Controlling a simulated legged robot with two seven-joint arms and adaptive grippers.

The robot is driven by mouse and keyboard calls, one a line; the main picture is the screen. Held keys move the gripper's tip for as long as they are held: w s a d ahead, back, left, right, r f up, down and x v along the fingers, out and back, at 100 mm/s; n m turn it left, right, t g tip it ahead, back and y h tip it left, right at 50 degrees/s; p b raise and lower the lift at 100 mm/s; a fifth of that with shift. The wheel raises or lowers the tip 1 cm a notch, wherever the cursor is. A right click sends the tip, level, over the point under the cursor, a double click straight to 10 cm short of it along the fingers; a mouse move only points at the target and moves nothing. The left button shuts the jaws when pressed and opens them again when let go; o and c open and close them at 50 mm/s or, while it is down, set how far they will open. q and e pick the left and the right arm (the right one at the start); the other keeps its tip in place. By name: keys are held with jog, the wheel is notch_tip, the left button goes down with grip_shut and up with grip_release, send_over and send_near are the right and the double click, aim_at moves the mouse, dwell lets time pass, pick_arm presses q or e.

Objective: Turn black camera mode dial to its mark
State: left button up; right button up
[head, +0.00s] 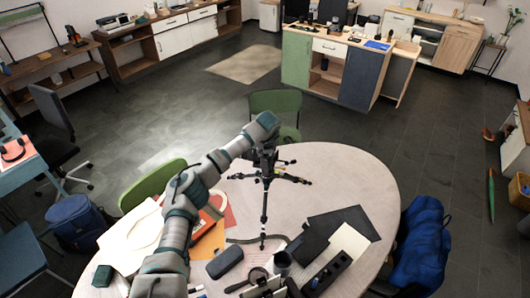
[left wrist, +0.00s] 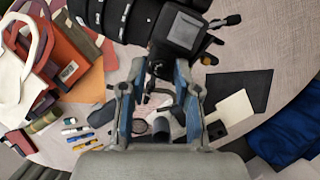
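The black camera (head: 264,158) sits on a black tripod (head: 264,200) on the round table. In the left wrist view the camera (left wrist: 182,32) fills the top middle, just beyond the fingertips. I cannot make out the mode dial or its mark. My left arm reaches across the table, and its wrist is above and beside the camera. My left gripper (left wrist: 157,88) has its two blue-padded fingers apart, with dark camera or tripod parts showing at and between the tips. I cannot tell whether they touch. My right gripper is not in view.
The round table (head: 345,180) also holds a dark case (head: 225,262), black and cream sheets (head: 348,244), and orange and white bags (left wrist: 55,65) at left. Green chairs (head: 275,103) stand behind and left.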

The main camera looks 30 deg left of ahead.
pick_arm(q)
jog(key=shift+r, duration=0.2)
jog(key=v, duration=1.1)
jog(key=shift+s+r, duration=0.15)
